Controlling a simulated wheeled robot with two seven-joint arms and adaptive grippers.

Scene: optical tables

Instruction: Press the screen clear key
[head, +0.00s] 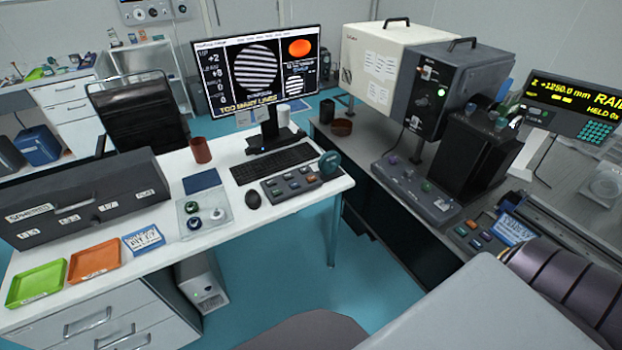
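A monitor (258,72) on the white desk shows striped fringes, an orange disc and the yellow words "TOO MANY LINES". A grey key panel (270,191) with several coloured keys lies in front of the keyboard; the key labels are too small to read. A second key panel (484,236) with coloured keys is at the right, beside a blue card. I cannot tell which key is the screen clear key. Neither of my grippers shows in the head view.
A keyboard (273,163), mouse (253,199), brown cup (201,150), green tray (36,284) and orange tray (95,260) are on the desk. A grey instrument (455,75) and a yellow-lettered readout (575,101) stand right. Blue floor separates desk and bench.

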